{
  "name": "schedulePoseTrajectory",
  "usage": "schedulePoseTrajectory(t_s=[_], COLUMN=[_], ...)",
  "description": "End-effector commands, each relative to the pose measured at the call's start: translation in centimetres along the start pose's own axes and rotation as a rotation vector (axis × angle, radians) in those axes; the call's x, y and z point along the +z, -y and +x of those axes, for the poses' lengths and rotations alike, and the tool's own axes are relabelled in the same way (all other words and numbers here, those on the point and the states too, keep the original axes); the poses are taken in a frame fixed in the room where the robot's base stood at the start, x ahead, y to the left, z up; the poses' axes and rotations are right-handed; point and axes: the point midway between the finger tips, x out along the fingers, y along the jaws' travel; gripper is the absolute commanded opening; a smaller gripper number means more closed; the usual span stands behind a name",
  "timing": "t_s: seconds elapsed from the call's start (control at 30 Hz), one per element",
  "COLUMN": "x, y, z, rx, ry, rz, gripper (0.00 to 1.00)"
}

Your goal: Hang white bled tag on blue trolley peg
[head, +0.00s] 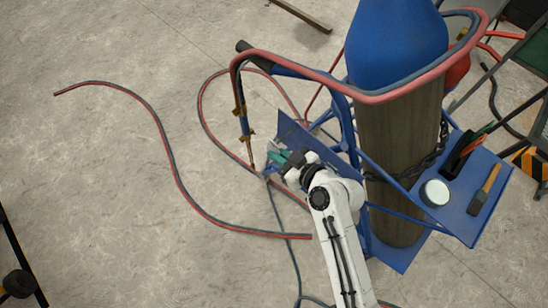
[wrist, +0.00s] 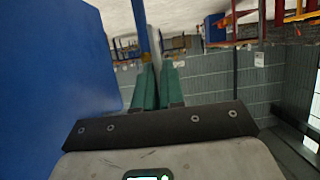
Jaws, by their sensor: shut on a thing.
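My gripper (head: 277,154) has green fingers and is beside a blue panel of the trolley (head: 318,143). In the wrist view my gripper (wrist: 158,84) is shut on a thin pale thing between its fingertips, seen edge-on, which I take as the white bled tag (wrist: 156,62). Its face and any hole are not visible. A large blue trolley surface (wrist: 50,60) fills the left of the wrist view. A blue rod with a brass end (wrist: 141,30) stands just beyond the fingertips. I cannot make out the peg clearly in either view.
A gas cylinder with a blue top (head: 398,40) stands chained in the trolley. Red and grey hoses (head: 165,150) loop over the handle and floor. A side shelf (head: 460,205) carries a white round tin (head: 434,193) and a brush (head: 484,190). Floor at left is mostly clear.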

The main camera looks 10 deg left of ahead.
Motion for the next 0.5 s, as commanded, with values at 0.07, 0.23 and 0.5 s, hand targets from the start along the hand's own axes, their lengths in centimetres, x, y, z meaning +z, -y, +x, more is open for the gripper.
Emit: schedulePoseTrajectory(t_s=[0.07,0.23,0.5], x=[0.1,0.1,0.6], y=[-0.5,-1.4,-2.5], z=[0.0,0.1,0.2], rx=[0.002,0.001,0.001], ry=[0.000,0.000,0.000], rz=[0.000,0.000,0.001], gripper=[0.00,0.00,0.00])
